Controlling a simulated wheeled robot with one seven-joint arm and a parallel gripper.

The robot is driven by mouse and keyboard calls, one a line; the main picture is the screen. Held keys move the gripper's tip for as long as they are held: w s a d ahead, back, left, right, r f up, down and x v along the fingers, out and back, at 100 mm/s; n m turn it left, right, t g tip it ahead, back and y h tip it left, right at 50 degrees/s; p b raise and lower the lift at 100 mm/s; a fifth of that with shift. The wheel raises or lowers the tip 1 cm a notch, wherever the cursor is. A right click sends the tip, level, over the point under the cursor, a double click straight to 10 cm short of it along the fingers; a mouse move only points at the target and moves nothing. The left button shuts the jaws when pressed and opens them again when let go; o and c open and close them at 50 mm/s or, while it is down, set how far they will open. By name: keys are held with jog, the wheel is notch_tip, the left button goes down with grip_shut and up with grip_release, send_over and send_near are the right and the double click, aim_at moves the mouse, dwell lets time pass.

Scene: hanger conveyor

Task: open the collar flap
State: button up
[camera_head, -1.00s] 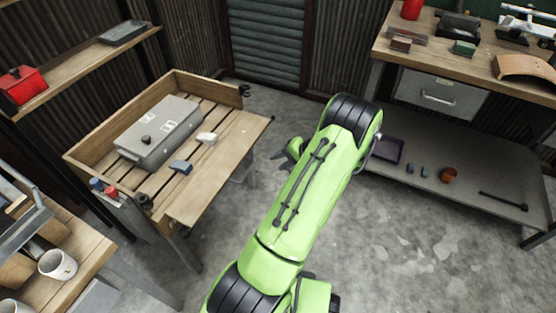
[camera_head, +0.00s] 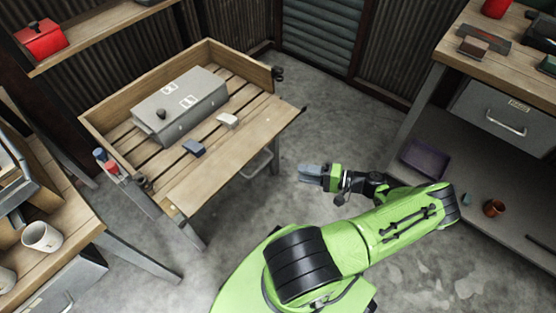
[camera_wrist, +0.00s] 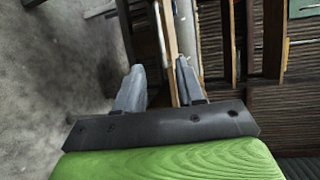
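A grey metal box (camera_head: 198,98) sits on the slatted wooden workbench (camera_head: 235,170) at the left. It has white labels on top and a small dark knob (camera_head: 160,114) on its lower left end. No part is clearly marked as a collar flap; I cannot tell which part it is. My gripper (camera_head: 303,172) is in the air right of the bench, pointing left toward it and apart from the box. In the wrist view my gripper (camera_wrist: 160,75) has its two grey fingers apart with nothing between them. The box is not recognisable in the wrist view.
A dark blue block (camera_head: 194,148) and a pale block (camera_head: 228,120) lie on the bench in front of the box. The bench has raised wooden walls at its back and left. A shelf with a red box (camera_head: 41,40) hangs at upper left. Open floor (camera_head: 335,125) lies right of the bench.

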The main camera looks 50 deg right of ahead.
aim_at(261, 166)
jog(key=b+x, duration=0.2)
jog(key=x, duration=1.3)
jog(key=shift+w+a, duration=0.15)
jog(key=shift+a, duration=0.15)
grip_shut()
